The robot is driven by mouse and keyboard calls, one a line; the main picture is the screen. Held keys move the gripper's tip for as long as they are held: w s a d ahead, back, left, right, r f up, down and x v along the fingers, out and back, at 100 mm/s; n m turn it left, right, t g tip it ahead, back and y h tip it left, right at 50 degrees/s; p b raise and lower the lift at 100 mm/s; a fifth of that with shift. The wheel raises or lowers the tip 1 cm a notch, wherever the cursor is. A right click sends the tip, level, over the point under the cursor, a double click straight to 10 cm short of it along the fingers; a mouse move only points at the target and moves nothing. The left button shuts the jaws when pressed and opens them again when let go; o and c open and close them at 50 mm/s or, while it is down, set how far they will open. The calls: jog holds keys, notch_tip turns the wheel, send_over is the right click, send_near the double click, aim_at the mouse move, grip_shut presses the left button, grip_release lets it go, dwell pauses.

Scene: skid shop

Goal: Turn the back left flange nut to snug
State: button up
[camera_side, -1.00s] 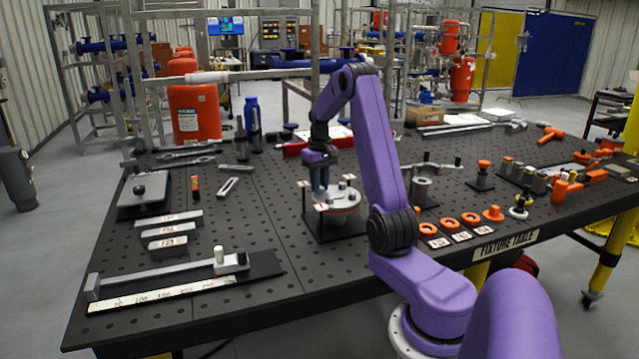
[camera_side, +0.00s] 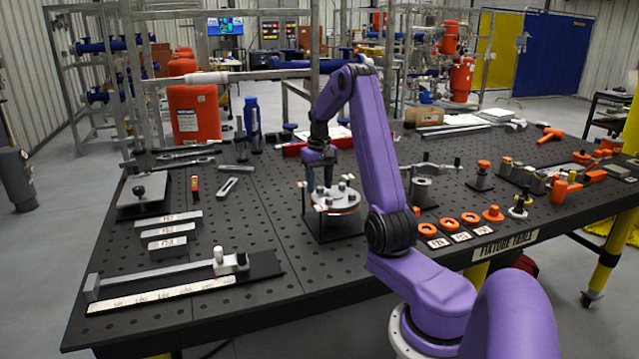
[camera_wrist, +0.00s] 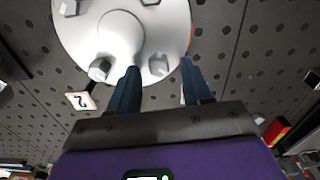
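The round pale flange (camera_side: 338,198) with a raised hub sits on a black base plate on the table in the side view. It fills the upper left of the wrist view (camera_wrist: 85,35), with several hex nuts around the hub. My gripper (camera_side: 319,188) is over the flange's back left side. In the wrist view its two blue fingers (camera_wrist: 160,66) are apart, with one hex nut (camera_wrist: 159,66) in line between the tips and visible gaps on both sides. Another nut (camera_wrist: 99,69) lies left of the left finger. The side view hides the nut under my fingers.
A numbered tag (camera_wrist: 80,101) stands by the flange edge. The black perforated fixture table (camera_side: 270,215) has bare room left of the flange.

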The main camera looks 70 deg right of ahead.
notch_tip(320, 180, up, 17)
jog(key=shift+r, duration=0.2)
dwell(0.7)
jog(key=w+a+f+n, duration=0.1)
jog(key=w+a+n, duration=0.2)
jog(key=a, duration=0.5)
jog(key=w+a+f+n, duration=0.1)
jog(key=w+a+n, duration=0.1)
jog(key=a, duration=0.7)
jog(key=s+a+f+n, duration=0.2)
jog(key=a+n, duration=0.1)
jog(key=a, duration=0.4)
jog(key=s+a+f+n, duration=0.1)
jog(key=a+n, duration=0.1)
jog(key=a, duration=0.5)
jog(key=s+a+f+n, duration=0.4)
jog(key=s+a+n, duration=0.1)
jog(key=s+a, duration=0.55)
jog(key=s+f+n, duration=0.2)
jog(key=s, duration=0.5)
jog(key=s+f+n, duration=0.2)
jog(key=s+n, duration=0.1)
jog(key=s, duration=0.4)
jog(key=shift+s+a+f+n, duration=0.3)
jog(key=shift+a+f, duration=0.05)
jog(key=shift+a, duration=0.1)
